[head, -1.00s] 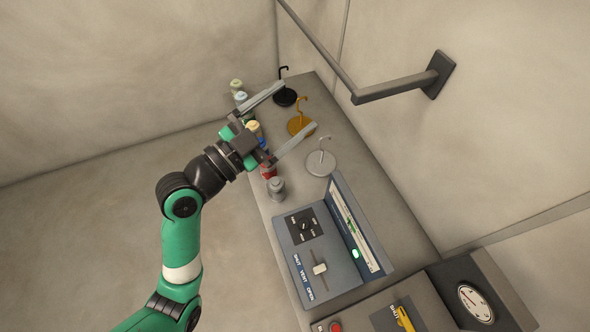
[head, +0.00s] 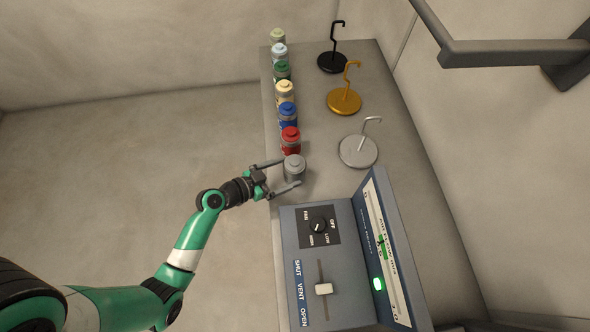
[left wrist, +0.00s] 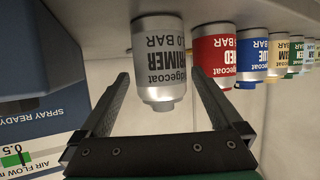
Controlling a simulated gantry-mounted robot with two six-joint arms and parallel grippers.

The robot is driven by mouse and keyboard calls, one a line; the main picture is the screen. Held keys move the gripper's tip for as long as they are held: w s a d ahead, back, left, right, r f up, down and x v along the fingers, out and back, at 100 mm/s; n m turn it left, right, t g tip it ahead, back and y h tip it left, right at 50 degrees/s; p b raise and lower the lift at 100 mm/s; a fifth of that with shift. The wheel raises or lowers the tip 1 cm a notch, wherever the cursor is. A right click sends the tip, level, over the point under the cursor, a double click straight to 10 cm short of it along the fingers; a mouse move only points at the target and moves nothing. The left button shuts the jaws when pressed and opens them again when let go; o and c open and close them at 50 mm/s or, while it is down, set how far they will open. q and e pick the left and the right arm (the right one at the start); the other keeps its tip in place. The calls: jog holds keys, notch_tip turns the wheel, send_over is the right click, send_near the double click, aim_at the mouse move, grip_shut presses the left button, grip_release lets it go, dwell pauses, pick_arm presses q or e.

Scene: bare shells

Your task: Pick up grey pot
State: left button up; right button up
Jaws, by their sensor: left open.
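The grey pot (head: 294,168) stands at the near end of a row of pots on the bench, close to the control box. In the left wrist view the grey pot (left wrist: 160,60) shows upside down, with "PRIMER" on its label. My left gripper (head: 290,175) is open, its two fingers on either side of the grey pot. In the left wrist view the fingers (left wrist: 165,80) flank the pot with gaps on both sides. My right gripper is not in view.
A red pot (head: 291,140) stands just beyond the grey one, with a blue pot (head: 287,115) and several more behind. Hooked stands, silver (head: 358,152), gold (head: 344,101) and black (head: 332,62), stand to the right. The control box (head: 308,262) is nearer.

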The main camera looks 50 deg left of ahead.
aim_at(298, 170)
pick_arm(q)
jog(key=x, duration=0.7)
jog(key=shift+w+r, duration=0.1)
jog(key=shift+r, duration=0.2)
jog(key=c, duration=1.5)
jog(key=shift+r, duration=0.6)
notch_tip(298, 170, up, 3)
jog(key=shift+d+p, duration=0.1)
jog(key=shift+p, duration=0.65)
jog(key=s+r, duration=0.1)
jog(key=s+d+r+p, duration=0.1)
jog(key=r, duration=0.1)
jog(key=s+r+p, duration=0.1)
jog(key=shift+s+d+r, duration=0.25)
jog(key=shift+s+d, duration=0.1)
jog(key=shift+d, duration=0.05)
jog(key=s+d+r, duration=0.1)
jog(key=s, duration=0.2)
jog(key=s+d+r+p, duration=0.1)
jog(key=s+d+r, duration=0.1)
jog(key=s+d+r+p, duration=0.1)
jog(key=s+d, duration=0.1)
jog(key=s, duration=0.1)
jog(key=shift+s+r, duration=0.15)
jog(key=shift+s, duration=0.2)
